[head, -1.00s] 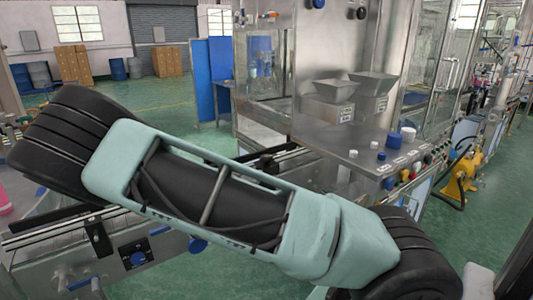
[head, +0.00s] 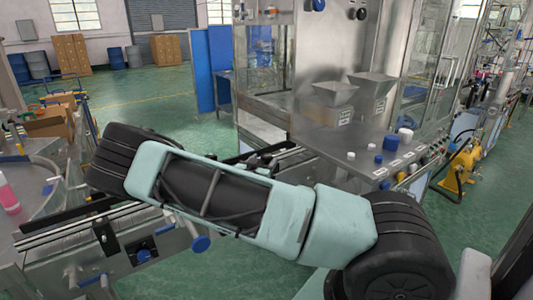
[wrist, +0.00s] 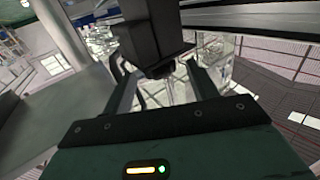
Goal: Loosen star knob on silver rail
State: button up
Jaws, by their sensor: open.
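The silver rail (head: 65,222) runs along the conveyor at the left in the head view, partly behind my arm. A round blue knob (head: 201,243) sticks out below it, and a dark-blue knob (head: 143,256) is on the conveyor's side; I cannot tell whether either is the star knob. In the wrist view, my gripper (wrist: 155,72) is open, its two fingers apart. A dark block (wrist: 152,30) is at or just beyond the fingertips; contact cannot be told. My gripper is not visible in the head view.
A steel machine with a control panel (head: 380,165) stands right of centre. A round metal table (head: 40,185) with a pink bottle (head: 8,196) is at the far left. A cardboard box (head: 50,122) is behind it. Green floor is open beyond.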

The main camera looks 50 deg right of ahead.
aim_at(267, 159)
jog(key=shift+p+x, duration=0.4)
jog(key=shift+x, duration=1.3)
jog(key=c, duration=1)
jog(key=shift+s+n+t, duration=0.1)
jog(key=shift+n+t, duration=0.2)
jog(key=n+t+y, duration=0.2)
jog(key=t, duration=0.1)
jog(key=shift+d+t, duration=0.15)
jog(key=shift+t, duration=0.15)
jog(key=shift+n+t+y, duration=0.9)
jog(key=shift+n, duration=0.1)
jog(key=o, duration=1)
